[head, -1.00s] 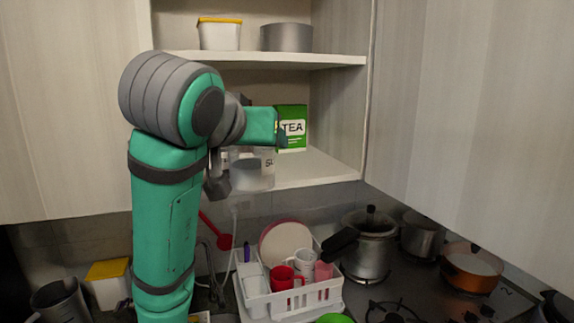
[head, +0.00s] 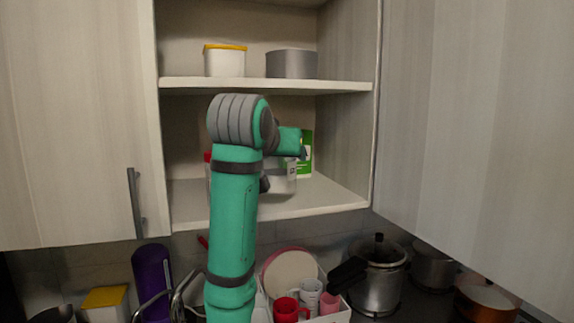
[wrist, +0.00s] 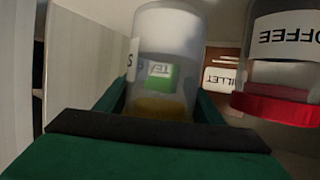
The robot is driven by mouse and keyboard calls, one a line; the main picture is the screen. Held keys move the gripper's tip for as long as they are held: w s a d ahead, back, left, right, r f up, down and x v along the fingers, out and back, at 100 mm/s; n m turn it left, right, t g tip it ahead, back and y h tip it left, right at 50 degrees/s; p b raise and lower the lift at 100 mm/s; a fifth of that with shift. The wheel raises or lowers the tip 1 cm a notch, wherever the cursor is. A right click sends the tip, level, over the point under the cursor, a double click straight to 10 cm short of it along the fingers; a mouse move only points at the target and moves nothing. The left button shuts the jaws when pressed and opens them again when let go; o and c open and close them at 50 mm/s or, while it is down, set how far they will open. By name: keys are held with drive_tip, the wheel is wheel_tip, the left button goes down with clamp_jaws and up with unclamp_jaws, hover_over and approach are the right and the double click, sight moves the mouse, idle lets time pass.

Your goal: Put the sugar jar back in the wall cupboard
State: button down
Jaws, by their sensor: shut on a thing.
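The sugar jar (head: 282,184) is clear with a white label, inside the wall cupboard over the lower shelf (head: 315,203), partly behind my arm. I cannot tell whether its base touches the shelf. In the wrist view the jar (wrist: 172,50) is between the fingers of my gripper (wrist: 160,106), which is shut on it; part of an "S" shows on its label. The head view mostly hides my gripper behind the arm. The wall cupboard (head: 262,84) is open, with two shelves showing.
A green tea box (head: 307,153) stands behind the sugar jar. A red-lidded coffee jar (wrist: 283,75) is close beside it, with a millet label (wrist: 220,79) farther off. A yellow-lidded tub (head: 224,63) and grey pot (head: 291,64) sit on the upper shelf. Doors flank the opening.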

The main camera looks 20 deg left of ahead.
sight(278, 168)
drive_tip(key=shift+s+f+x, duration=0.1)
drive_tip(key=shift+f+x, duration=0.1)
drive_tip(key=shift+x, duration=0.8)
drive_tip(key=shift+s+f+x, duration=0.1)
drive_tip(key=shift+f+x, duration=0.1)
drive_tip(key=shift+x, duration=0.85)
drive_tip(key=shift+f+x, duration=0.2)
drive_tip(key=shift+x, duration=0.8)
drive_tip(key=shift+f, duration=0.1)
drive_tip(key=shift+c, duration=2.4)
unclamp_jaws()
drive_tip(key=shift+f, duration=0.15)
drive_tip(key=shift+s+r, duration=0.3)
drive_tip(key=shift+r, duration=0.05)
drive_tip(key=v, duration=1.1)
drive_tip(key=shift+s, duration=0.2)
drive_tip(key=shift+d, duration=0.1)
